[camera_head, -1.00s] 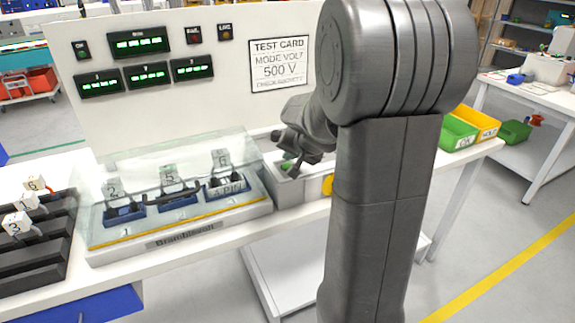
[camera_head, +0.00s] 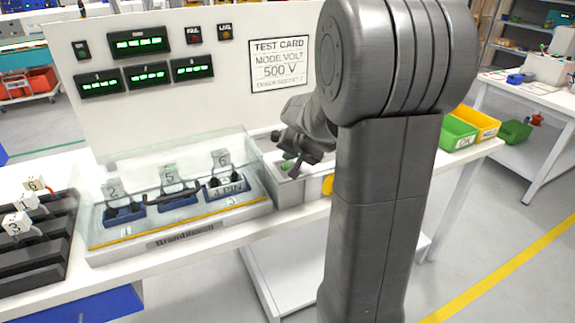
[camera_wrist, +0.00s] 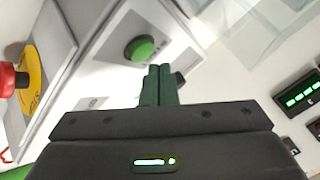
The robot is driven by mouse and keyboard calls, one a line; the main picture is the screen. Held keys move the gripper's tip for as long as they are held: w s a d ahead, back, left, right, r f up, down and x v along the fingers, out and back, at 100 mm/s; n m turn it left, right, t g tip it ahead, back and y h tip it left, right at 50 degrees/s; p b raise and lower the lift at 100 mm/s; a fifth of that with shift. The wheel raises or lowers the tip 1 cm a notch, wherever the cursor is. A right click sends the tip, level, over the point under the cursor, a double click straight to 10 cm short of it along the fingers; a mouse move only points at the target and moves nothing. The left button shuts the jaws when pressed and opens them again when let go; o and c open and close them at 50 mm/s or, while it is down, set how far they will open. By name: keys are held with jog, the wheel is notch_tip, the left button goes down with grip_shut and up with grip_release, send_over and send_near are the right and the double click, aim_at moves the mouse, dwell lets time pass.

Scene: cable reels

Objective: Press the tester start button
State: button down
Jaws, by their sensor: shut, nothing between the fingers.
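The green start button (camera_wrist: 140,47) is a round cap on the grey tester control box in the wrist view. In the head view it is a small green patch (camera_head: 286,167), partly hidden by my wrist. My gripper (camera_wrist: 159,70) is shut and empty, its two fingertips together. In the wrist view the tips appear just below and right of the button; I cannot tell whether they touch it. In the head view my gripper (camera_head: 297,166) points down over the control box (camera_head: 291,189).
A clear cover (camera_head: 150,170) encloses reels tagged 2, 5 and 6 left of the control box. A red stop button (camera_wrist: 12,80) on a yellow plate (camera_wrist: 35,75) stands nearby. The upright panel (camera_head: 215,75) with lit displays stands behind. Green and yellow bins (camera_head: 478,124) are at right.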

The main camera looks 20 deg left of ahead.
jog(key=shift+f, duration=0.1)
jog(key=shift+f+b, duration=0.35)
jog(key=shift+b, duration=0.2)
jog(key=shift+f+b, duration=0.45)
dwell(0.5)
jog(key=shift+r, duration=0.15)
jog(key=shift+r+p, duration=0.6)
jog(key=shift+r, duration=0.1)
jog(key=shift+r, duration=0.1)
jog(key=shift+r+p, duration=1.9)
jog(key=shift+r, duration=0.5)
